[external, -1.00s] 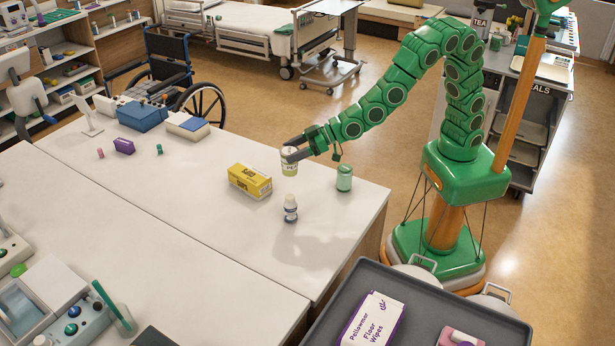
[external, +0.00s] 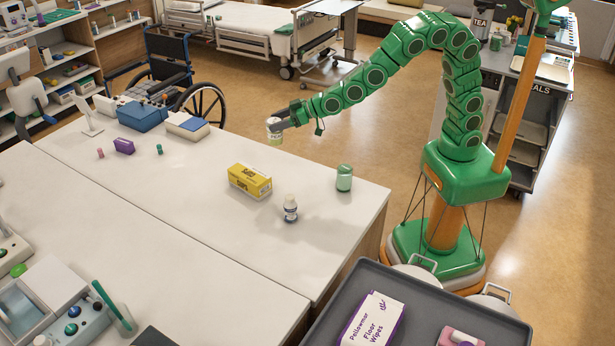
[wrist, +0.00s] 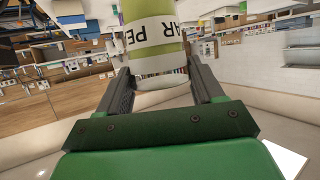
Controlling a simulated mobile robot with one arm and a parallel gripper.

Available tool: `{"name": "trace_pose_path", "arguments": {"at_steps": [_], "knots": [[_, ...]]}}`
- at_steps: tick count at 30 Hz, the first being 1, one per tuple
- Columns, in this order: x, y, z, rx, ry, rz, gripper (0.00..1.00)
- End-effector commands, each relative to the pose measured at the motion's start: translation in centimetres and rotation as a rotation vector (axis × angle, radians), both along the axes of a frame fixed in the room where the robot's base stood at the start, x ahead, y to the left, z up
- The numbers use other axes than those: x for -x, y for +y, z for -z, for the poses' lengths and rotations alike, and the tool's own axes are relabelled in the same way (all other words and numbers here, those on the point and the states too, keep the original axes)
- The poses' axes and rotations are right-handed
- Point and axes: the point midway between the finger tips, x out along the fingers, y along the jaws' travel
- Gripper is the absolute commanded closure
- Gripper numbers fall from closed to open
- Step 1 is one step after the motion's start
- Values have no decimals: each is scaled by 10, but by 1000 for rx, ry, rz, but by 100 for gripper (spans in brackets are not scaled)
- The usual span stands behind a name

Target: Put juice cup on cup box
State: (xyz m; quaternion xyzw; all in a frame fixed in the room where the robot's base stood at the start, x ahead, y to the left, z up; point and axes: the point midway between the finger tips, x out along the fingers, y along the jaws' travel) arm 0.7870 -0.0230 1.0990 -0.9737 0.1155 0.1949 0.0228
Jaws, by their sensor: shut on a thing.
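My gripper (external: 282,123) is shut on a juice cup (external: 273,136), pale with a green-yellow band, and holds it up in the air behind the yellow box in the external view. A yellow box (external: 250,181) with dark lettering, which looks like the cup box, lies on the white table (external: 195,220). Its top is clear. The cup is apart from the box.
A purple box (external: 124,146) and small bottles are at the left back. Clear table lies in front of the yellow box.

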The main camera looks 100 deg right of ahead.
Motion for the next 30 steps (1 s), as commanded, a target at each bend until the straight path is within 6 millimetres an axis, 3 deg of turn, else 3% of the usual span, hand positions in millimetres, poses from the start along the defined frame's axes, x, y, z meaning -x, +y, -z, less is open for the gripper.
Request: {"name": "trace_pose_path", "arguments": {"at_steps": [15,30], "knots": [[-59,-1,27,-1,-2,-1,70],[-96,-2,73,0,-2,-1,70]]}}
